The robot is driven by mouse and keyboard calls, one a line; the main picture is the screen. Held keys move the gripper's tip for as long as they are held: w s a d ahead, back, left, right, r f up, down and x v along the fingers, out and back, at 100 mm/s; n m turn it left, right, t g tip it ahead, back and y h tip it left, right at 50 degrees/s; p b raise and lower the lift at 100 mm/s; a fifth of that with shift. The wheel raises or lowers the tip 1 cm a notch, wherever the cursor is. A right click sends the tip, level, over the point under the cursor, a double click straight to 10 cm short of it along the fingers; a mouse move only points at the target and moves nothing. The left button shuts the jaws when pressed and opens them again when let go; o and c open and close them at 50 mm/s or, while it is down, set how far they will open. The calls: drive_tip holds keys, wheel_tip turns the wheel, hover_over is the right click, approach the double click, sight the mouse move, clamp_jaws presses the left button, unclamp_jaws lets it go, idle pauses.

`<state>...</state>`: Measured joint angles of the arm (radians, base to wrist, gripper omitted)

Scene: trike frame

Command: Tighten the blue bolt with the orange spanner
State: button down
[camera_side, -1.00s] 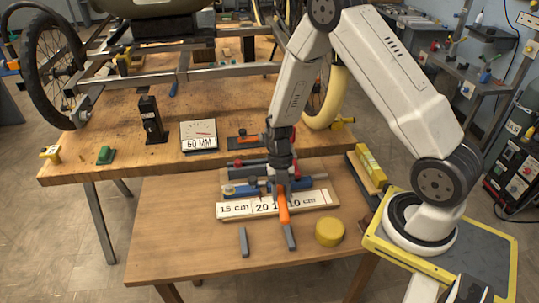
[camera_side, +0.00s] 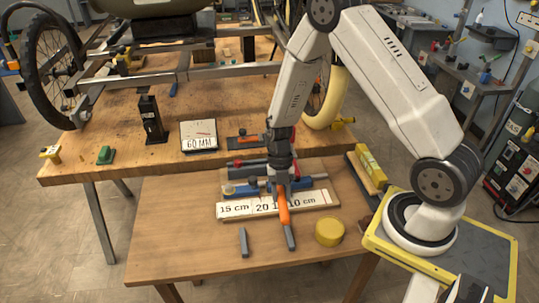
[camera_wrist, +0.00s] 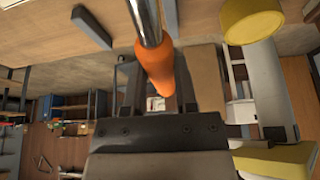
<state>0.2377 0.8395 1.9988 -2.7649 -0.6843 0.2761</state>
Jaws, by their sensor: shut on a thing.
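My gripper (camera_side: 283,188) is low over the front bench, shut on the orange handle of a tool, the spanner (camera_side: 283,207). In the wrist view the orange handle (camera_wrist: 157,68) sits between the fingers, and a shiny steel shaft runs from it past the top edge. The tool's working end is out of that view and not clear in the side view. Blue parts (camera_side: 240,190) lie behind the labelled board, left of my gripper. I cannot make out which blue part is the bolt.
A board marked 15 cm, 20 and 10 cm (camera_side: 235,210) lies beside my gripper. Another orange-handled tool (camera_side: 249,138) lies behind. The bench's front left is clear.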

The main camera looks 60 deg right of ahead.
drive_tip(key=shift+f, duration=1)
idle(0.5)
drive_tip(key=c, duration=1.1)
unclamp_jaws()
clamp_jaws()
drive_tip(key=shift+w+a+m+t+y, duration=0.25)
drive_tip(key=shift+w+a+m, duration=0.25)
drive_tip(key=shift+w+m, duration=0.35)
drive_tip(key=shift+w+a+m+t+y, duration=0.15)
drive_tip(key=shift+w+a+m+t, duration=0.25)
drive_tip(key=shift+w+m, duration=0.4)
idle(1.7)
drive_tip(key=shift+s+d+n, duration=0.2)
drive_tip(key=shift+s+n, duration=0.25)
drive_tip(key=shift+s, duration=0.1)
idle(0.7)
